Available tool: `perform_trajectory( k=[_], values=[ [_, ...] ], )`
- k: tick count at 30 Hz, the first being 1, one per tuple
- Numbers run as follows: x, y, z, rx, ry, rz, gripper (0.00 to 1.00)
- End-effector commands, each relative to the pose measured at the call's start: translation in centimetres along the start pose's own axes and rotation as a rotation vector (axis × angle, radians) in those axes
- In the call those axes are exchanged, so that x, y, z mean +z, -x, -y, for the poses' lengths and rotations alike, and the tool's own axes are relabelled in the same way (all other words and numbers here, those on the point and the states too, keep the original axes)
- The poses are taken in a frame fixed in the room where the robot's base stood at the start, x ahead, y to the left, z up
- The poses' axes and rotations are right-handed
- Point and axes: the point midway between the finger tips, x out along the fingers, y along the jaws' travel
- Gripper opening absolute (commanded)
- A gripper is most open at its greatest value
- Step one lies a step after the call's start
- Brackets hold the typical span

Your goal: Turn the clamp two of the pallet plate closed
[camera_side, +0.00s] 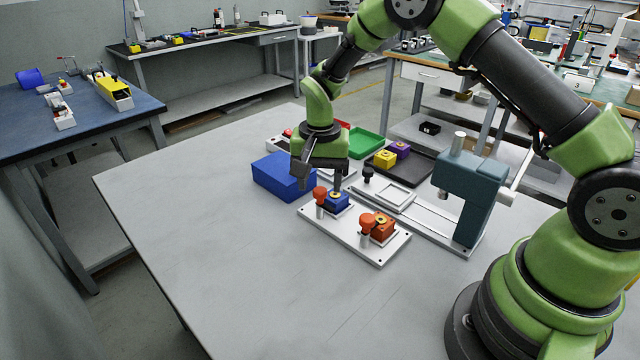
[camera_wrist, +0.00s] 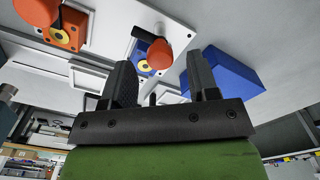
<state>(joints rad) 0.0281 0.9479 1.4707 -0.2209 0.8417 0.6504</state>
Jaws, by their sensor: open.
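The light pallet plate (camera_side: 350,238) lies on the grey table and carries a blue block (camera_side: 338,204) and an orange block (camera_side: 384,232). An orange-red clamp (camera_side: 320,195) stands beside the blue block, and another clamp (camera_side: 367,223) stands beside the orange block. No label shows which is clamp two. My gripper (camera_side: 318,184) is above the plate's far left end, near the blue block's clamp. In the wrist view my gripper (camera_wrist: 158,64) is open, with the blue block (camera_wrist: 158,57) and its clamp (camera_wrist: 174,42) showing between and beyond the fingers. I see no contact.
A large blue box (camera_side: 280,178) stands close left of my gripper. A teal press (camera_side: 466,195) stands on a grey rail to the right. A black tray (camera_side: 415,168) holds yellow and purple blocks, behind the plate. A green tray (camera_side: 366,143) is farther back. The table's front left is clear.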

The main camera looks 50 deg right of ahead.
Motion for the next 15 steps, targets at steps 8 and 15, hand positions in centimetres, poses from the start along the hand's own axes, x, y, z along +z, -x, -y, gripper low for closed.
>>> perform_trajectory(
  k=[8, 15],
  values=[
    [0.01, -1.37, 0.02, -0.001, -0.002, 0.0, 0.54],
    [0.0, -1.34, 0.02, -0.001, -0.001, 0.0, 0.38]
  ],
)
